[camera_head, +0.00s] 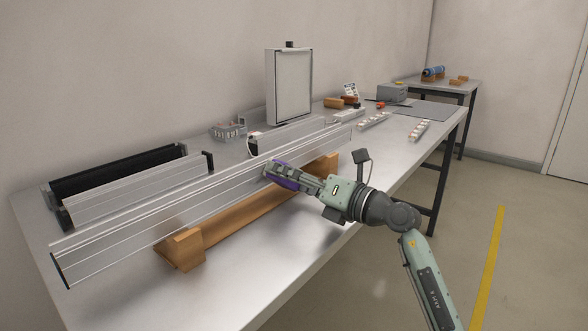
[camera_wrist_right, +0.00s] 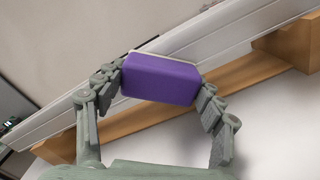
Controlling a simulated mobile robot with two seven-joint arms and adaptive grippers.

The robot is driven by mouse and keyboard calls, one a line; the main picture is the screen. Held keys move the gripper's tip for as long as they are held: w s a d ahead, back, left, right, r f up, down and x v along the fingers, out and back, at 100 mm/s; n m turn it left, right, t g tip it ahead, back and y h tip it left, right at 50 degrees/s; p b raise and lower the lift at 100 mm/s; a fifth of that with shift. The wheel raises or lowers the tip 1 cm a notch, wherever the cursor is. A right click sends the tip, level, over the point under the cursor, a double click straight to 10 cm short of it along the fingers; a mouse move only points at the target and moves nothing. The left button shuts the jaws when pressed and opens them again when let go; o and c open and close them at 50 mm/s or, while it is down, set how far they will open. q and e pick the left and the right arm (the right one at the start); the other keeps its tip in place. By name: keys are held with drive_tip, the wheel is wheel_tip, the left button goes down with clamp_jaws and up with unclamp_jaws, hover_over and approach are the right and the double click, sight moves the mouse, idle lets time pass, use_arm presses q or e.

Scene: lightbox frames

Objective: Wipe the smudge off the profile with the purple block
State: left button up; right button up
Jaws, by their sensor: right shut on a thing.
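The profile (camera_head: 130,232) is a long silver aluminium bar lying on a wooden cradle (camera_head: 184,250) on the bench. It also crosses the right wrist view (camera_wrist_right: 225,45). My right gripper (camera_head: 277,176) is shut on the purple block (camera_head: 285,182), which sits between both fingers in the right wrist view (camera_wrist_right: 162,80). The block's far side is at the profile's front face and appears to touch it; exact contact is hidden. No smudge is visible on the bare parts of the profile. My left gripper is not in view.
The metal bench (camera_head: 290,248) is clear in front of the cradle. Behind the profile are a black-and-silver unit (camera_head: 130,185), an upright framed panel (camera_head: 292,85) and small parts (camera_head: 228,130). White strips (camera_head: 374,120) lie farther right. A second table (camera_head: 440,86) stands beyond.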

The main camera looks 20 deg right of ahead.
sight(244, 188)
drive_tip(key=shift+s+a+r+p, duration=0.15)
drive_tip(key=shift+s+a+p, duration=0.25)
drive_tip(key=shift+a, duration=0.25)
drive_tip(key=shift+s+a, duration=0.1)
drive_tip(key=shift+a, duration=0.05)
drive_tip(key=shift+s+a, duration=0.35)
drive_tip(key=shift+a, duration=0.2)
drive_tip(key=shift+s+a, duration=0.8)
drive_tip(key=shift+a, duration=0.35)
drive_tip(key=shift+s+a, duration=0.8)
drive_tip(key=shift+a, duration=0.35)
drive_tip(key=shift+d, duration=0.1)
drive_tip(key=shift+v, duration=3)
drive_tip(key=shift+v, duration=1.5)
